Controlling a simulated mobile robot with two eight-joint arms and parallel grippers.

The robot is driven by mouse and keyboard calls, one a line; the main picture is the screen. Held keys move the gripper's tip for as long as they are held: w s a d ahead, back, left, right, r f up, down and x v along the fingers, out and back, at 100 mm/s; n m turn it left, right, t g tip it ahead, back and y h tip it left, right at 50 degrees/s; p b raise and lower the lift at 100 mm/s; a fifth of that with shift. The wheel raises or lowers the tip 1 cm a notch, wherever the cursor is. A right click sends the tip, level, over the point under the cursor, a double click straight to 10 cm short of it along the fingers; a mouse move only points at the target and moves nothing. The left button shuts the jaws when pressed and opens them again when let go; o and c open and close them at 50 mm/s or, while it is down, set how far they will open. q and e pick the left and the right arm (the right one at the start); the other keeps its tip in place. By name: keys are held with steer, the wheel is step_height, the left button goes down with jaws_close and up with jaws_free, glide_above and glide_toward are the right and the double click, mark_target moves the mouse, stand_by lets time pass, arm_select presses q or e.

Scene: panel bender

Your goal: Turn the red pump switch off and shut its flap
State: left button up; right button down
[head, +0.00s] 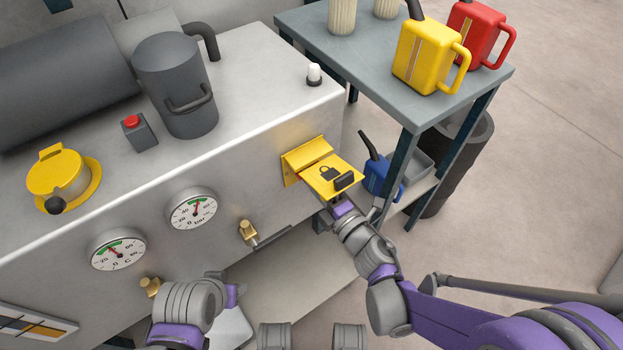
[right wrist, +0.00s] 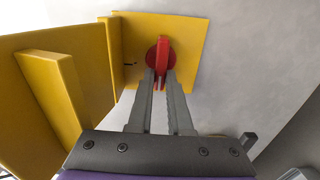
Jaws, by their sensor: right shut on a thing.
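The red pump switch (right wrist: 163,50) sits on a yellow backplate (right wrist: 190,38) on the machine's front. Its red handle stands roughly upright in the right wrist view. My right gripper (right wrist: 161,76) is shut on this handle, one finger on each side.
Two gauges (head: 193,209) and brass valves (head: 248,233) are on the front panel left of the flap. A red button box (head: 139,132) and a white lamp (head: 314,75) are on top. A grey cart (head: 375,80) with yellow and red cans stands close at the right.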

stand_by(0.5)
steer(key=c, duration=0.8)
jaws_free()
steer(key=shift+c, duration=0.2)
steer(key=v, duration=1.1)
steer(key=shift+p, duration=0.4)
steer(key=shift+w, duration=0.1)
